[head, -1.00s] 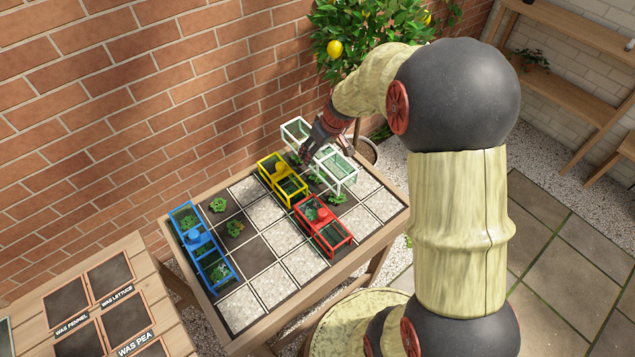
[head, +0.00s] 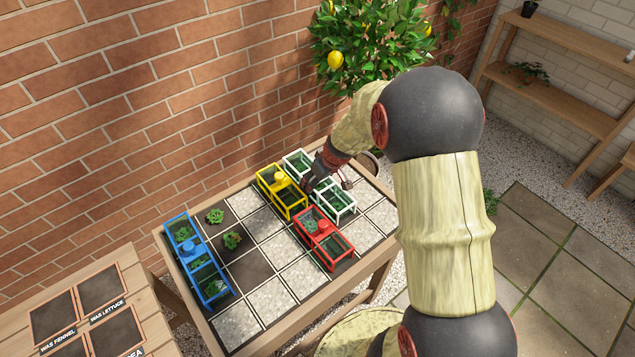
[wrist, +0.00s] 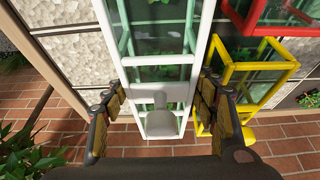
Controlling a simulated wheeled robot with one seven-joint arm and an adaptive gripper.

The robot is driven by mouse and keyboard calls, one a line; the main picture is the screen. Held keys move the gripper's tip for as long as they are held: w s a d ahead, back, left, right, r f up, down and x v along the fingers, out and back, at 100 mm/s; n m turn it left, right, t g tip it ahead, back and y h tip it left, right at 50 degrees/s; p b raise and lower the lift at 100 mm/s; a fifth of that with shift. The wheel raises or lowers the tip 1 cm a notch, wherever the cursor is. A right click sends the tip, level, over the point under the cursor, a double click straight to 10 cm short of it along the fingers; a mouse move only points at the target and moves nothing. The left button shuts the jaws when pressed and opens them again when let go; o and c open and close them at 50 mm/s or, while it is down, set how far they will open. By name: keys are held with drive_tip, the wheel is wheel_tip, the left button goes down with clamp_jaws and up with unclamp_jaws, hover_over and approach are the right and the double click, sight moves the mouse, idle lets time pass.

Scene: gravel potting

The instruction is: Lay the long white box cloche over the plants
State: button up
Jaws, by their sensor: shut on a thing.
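The long white box cloche (head: 338,201) has a white frame and clear panes. It is over the far right part of the planting table, beside the yellow cloche (head: 282,191) and behind the red cloche (head: 323,239). My gripper (head: 313,181) is shut on the white cloche near its middle. In the wrist view, the white cloche (wrist: 160,73) lies between my fingers, with its knob showing. Green plants show through its panes. I cannot tell whether its bottom edge touches the table.
A blue cloche (head: 197,262) stands at the table's left end. Two uncovered plants, a nearer one (head: 232,240) and a farther one (head: 215,216), grow on dark squares. The yellow cloche is close beside my right finger in the wrist view. A brick wall (head: 120,110) runs behind.

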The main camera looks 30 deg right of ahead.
drive_tip(key=shift+f, duration=0.1)
drive_tip(key=o, duration=1.1)
